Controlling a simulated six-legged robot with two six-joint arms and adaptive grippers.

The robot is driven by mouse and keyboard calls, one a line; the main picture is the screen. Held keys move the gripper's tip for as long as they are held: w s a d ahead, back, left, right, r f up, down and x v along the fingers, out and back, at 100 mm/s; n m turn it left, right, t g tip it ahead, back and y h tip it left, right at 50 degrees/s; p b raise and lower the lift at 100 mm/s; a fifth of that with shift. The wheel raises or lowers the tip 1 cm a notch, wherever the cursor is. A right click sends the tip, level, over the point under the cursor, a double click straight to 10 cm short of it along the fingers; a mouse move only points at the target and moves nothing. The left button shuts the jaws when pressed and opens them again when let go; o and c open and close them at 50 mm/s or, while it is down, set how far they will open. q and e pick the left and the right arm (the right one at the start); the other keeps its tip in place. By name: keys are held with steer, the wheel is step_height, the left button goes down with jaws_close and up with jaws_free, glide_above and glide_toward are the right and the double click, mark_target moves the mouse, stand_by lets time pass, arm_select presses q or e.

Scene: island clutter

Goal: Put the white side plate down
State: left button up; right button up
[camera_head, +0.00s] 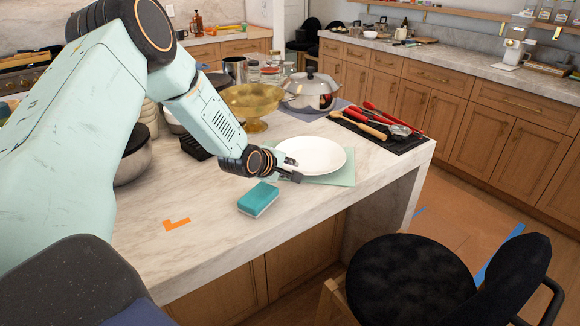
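The white side plate (312,154) is at the island's right part, over a pale green mat (340,179). It looks level; I cannot tell whether it rests on the mat or hangs just above it. My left gripper (291,174) is at the plate's near left rim, its dark fingers low and close against the edge. The fingers are small and partly hidden, so their grip on the rim is unclear. My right gripper is not in view.
A teal sponge (258,198) lies just in front of my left gripper. A yellow glass bowl (254,103) and a lidded steel pot (311,91) stand behind the plate. Utensils lie on a dark mat (405,144) at the right. A black chair (410,280) stands before the island.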

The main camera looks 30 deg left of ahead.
arm_select(q)
steer(key=shift+s+p, duration=1.65)
steer(key=shift+s, duration=0.8)
stand_by(0.5)
